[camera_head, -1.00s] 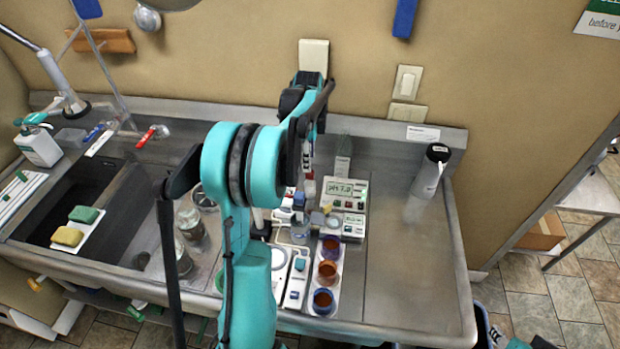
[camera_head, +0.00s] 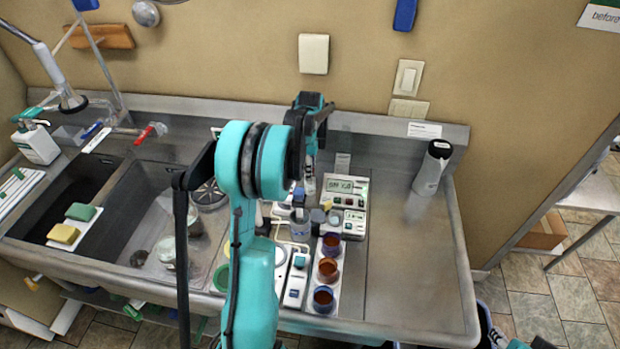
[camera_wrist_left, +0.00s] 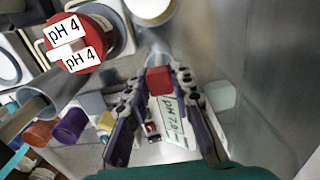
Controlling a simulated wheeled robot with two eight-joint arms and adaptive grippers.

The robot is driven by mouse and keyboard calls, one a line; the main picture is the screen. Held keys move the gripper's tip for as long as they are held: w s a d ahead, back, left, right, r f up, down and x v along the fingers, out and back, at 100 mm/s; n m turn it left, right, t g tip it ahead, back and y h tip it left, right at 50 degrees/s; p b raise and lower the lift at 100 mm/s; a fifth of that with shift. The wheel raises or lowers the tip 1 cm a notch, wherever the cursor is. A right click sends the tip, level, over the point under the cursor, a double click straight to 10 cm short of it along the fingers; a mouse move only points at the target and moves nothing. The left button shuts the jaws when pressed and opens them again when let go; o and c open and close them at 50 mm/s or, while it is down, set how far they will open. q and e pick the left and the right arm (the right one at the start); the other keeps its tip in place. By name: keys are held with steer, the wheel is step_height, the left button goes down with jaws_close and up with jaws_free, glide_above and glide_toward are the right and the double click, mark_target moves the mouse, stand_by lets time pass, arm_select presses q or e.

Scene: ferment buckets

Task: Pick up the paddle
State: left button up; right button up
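I cannot pick out a paddle with certainty. A flat grey upright piece (camera_head: 342,163) stands by the back ledge, partly hidden, and I cannot tell what it is. My left gripper (camera_head: 311,183) hangs over the counter beside the pH meter (camera_head: 345,187), with its tips hard to make out there. In the left wrist view the left gripper (camera_wrist_left: 158,82) has its fingers apart. A red-ended piece (camera_wrist_left: 160,81) shows between them, apparently untouched.
Cups of reddish-brown liquid (camera_head: 328,270) stand in a row on a white strip near the front. A grey bottle (camera_head: 432,168) stands at the right back. A red pH 4 cap (camera_wrist_left: 78,42) is at the wrist view's upper left. The counter's right side (camera_head: 410,265) is clear.

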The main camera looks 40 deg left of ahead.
arm_select(q)
jaws_close()
